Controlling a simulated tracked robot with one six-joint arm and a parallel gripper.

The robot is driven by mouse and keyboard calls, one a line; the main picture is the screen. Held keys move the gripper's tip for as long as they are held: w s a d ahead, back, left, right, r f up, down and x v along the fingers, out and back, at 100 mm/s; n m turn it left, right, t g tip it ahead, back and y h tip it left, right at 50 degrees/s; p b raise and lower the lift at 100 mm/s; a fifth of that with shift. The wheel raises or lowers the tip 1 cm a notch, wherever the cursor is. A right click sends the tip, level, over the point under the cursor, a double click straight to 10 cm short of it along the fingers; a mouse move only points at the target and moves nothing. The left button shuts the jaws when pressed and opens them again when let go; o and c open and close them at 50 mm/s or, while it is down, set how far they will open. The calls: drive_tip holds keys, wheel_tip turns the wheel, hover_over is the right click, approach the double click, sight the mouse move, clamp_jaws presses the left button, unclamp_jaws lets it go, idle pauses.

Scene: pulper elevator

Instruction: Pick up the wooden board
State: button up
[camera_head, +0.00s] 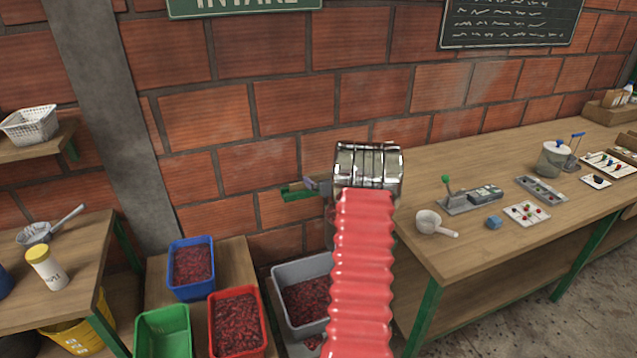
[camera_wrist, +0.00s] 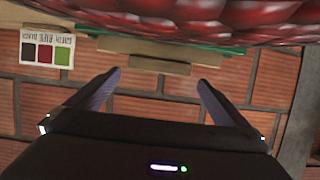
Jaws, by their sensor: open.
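A tan wooden board (camera_wrist: 145,48) with a smaller wooden piece below it lies across the upper middle of the wrist view, ahead of my fingertips. It looks like the wooden board, though its outline is partly hidden by red, cherry-like shapes above. My gripper (camera_wrist: 159,79) is open and empty, its two dark fingers apart on either side of the smaller piece; I cannot tell whether they touch it. In the head view my arm hides most of the gripper. A small wood-and-green ledge (camera_head: 300,193) shows left of the arm, against the brick wall.
A green strip and a colour card (camera_wrist: 47,50) are near the board. A workbench (camera_head: 478,262) with several tools is at right.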

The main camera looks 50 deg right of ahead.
sight(320, 174)
drive_tip(key=shift+x, duration=2.6)
drive_tip(key=shift+r, duration=0.1)
drive_tip(key=shift+c, duration=0.6)
drive_tip(key=c, duration=0.7)
drive_tip(key=shift+r, duration=0.1)
wheel_tip(320, 174, up, 10)
drive_tip(key=shift+f, duration=0.1)
